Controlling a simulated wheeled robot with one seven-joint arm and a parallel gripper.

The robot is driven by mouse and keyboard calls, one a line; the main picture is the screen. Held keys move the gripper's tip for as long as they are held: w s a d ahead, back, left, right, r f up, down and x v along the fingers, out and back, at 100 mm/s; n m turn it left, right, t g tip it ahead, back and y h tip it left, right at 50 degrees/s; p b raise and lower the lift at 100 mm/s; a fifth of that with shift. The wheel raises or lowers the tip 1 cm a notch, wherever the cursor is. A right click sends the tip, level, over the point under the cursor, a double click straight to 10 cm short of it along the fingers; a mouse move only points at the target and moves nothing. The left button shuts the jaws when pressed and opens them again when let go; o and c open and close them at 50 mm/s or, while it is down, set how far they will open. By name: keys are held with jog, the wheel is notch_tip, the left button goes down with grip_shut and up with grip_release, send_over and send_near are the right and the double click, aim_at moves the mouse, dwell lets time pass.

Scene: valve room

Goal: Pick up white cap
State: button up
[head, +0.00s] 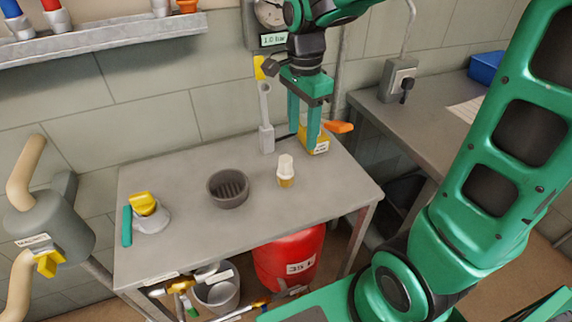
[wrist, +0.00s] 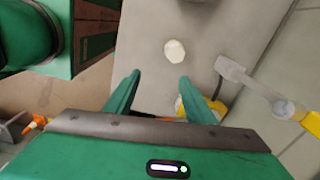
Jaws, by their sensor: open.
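The white cap (head: 286,161) sits on top of a small upright container with a yellowish lower part (head: 286,181), on the grey table. In the wrist view the cap (wrist: 175,51) is a pale round shape beyond the fingertips. My gripper (head: 303,139) is open and empty, fingers pointing down, above and behind the cap toward the table's back right. In the wrist view the fingers (wrist: 160,77) are spread with nothing between them. They do not touch the cap.
On the table (head: 190,255) are a dark round grated dish (head: 228,188), a yellow-handled valve piece (head: 145,207), an upright grey tool (head: 266,138) by the wall and a yellow container (head: 320,147) behind my fingers. Free table lies around the cap.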

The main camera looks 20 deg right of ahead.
aim_at(286, 158)
jog(key=shift+m, duration=0.7)
jog(key=a, duration=0.1)
jog(key=w+a, duration=0.2)
jog(key=shift+w+a+f, duration=0.1)
jog(key=shift+a+f, duration=0.25)
jog(key=shift+a, duration=0.05)
notch_tip(286, 158, down, 5)
jog(key=shift+w+d+f, duration=0.1)
jog(key=shift+d+f, duration=0.1)
jog(key=shift+f, duration=1.2)
jog(key=shift+w+d+f, duration=0.1)
jog(key=shift+d+f, duration=0.05)
jog(key=shift+f, duration=1.25)
jog(key=c, duration=1.1)
